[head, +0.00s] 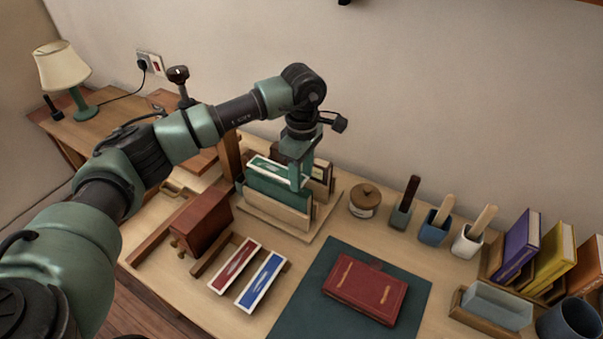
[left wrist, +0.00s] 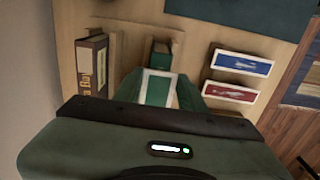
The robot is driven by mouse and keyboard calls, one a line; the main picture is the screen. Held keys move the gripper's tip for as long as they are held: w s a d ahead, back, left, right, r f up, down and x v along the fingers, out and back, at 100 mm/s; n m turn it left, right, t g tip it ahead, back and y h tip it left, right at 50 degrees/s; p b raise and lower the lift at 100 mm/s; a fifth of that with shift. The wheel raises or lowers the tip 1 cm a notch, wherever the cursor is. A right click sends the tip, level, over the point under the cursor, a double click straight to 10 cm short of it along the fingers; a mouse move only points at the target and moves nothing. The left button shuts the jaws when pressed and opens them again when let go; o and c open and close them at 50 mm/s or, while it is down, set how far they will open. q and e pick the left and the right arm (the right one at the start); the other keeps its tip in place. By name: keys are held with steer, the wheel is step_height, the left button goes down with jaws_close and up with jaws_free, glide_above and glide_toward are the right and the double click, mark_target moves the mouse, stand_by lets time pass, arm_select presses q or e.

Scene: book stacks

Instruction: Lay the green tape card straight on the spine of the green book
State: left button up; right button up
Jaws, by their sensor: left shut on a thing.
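The green book (head: 278,194) stands upright between wooden boards at the back of the table; its top also shows in the left wrist view (left wrist: 161,54). The green tape card (head: 268,168) has a white border and is at the top of the book. In the left wrist view the card (left wrist: 157,89) is between the fingers of my left gripper (left wrist: 159,92). My left gripper (head: 298,180) is shut on the card, pointing down. The gripper hides part of the card, and I cannot tell whether the card touches the spine. My right gripper is not in view.
A red card (head: 235,265) and a blue card (head: 260,281) lie in front. A red-brown block (head: 202,222) stands left of them. A red book (head: 365,288) lies on a dark mat (head: 308,297). A lidded jar (head: 364,202) and several tool cups stand to the right.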

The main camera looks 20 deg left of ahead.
arm_select(q)
steer(key=shift+f+b, duration=1.35)
steer(key=shift+f, duration=0.35)
stand_by(1.6)
steer(key=o, duration=1.4)
steer(key=shift+r+p, duration=1.8)
steer(key=shift+r, duration=1.75)
